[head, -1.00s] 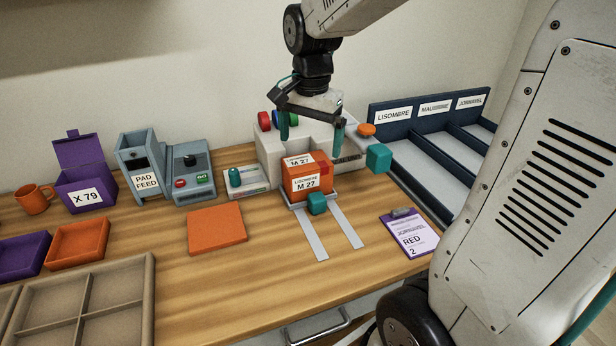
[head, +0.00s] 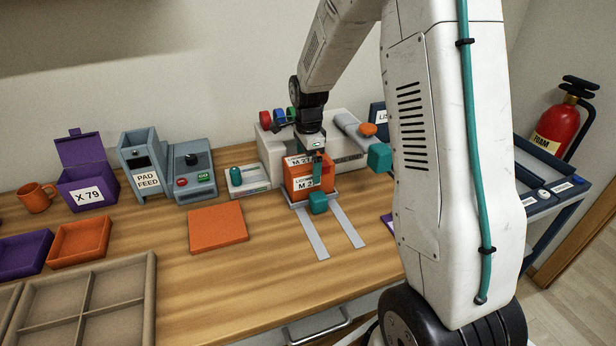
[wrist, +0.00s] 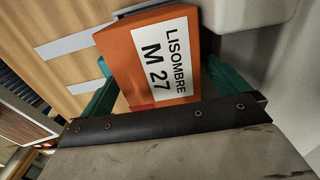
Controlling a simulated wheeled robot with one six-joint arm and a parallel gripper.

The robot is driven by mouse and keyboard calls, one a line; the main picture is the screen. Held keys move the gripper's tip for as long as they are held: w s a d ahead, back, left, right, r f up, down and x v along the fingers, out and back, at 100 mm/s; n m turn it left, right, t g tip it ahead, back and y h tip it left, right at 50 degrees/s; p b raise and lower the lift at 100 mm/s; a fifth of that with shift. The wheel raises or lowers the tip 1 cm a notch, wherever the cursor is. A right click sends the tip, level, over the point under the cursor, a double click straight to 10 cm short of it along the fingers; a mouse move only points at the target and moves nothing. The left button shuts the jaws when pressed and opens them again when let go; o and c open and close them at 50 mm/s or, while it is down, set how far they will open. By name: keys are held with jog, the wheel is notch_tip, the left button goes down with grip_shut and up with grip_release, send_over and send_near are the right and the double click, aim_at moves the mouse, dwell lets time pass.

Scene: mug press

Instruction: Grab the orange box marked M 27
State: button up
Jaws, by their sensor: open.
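The orange box (head: 298,171) with white labels sits on a small grey sliding tray (head: 297,205) in front of the white press (head: 345,152). Its label reads LISOMBRE M 27 in the wrist view (wrist: 125,62). My gripper (wrist: 168,78) is open, with one teal finger on each side of the box in the wrist view. In the head view one finger hangs in front of the box and covers part of its label; the other finger is hidden. I cannot tell whether either finger touches the box.
A teal knob (head: 318,203) stands at the tray's front, above two grey rails (head: 347,226). A teal block (head: 380,157) sticks out at the press's right. An orange pad (head: 217,228) and the pad feed machine (head: 145,172) lie to the left.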

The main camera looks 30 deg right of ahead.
jog(key=shift+f, duration=0.9)
jog(key=c, duration=1.2)
jog(key=shift+r, duration=0.15)
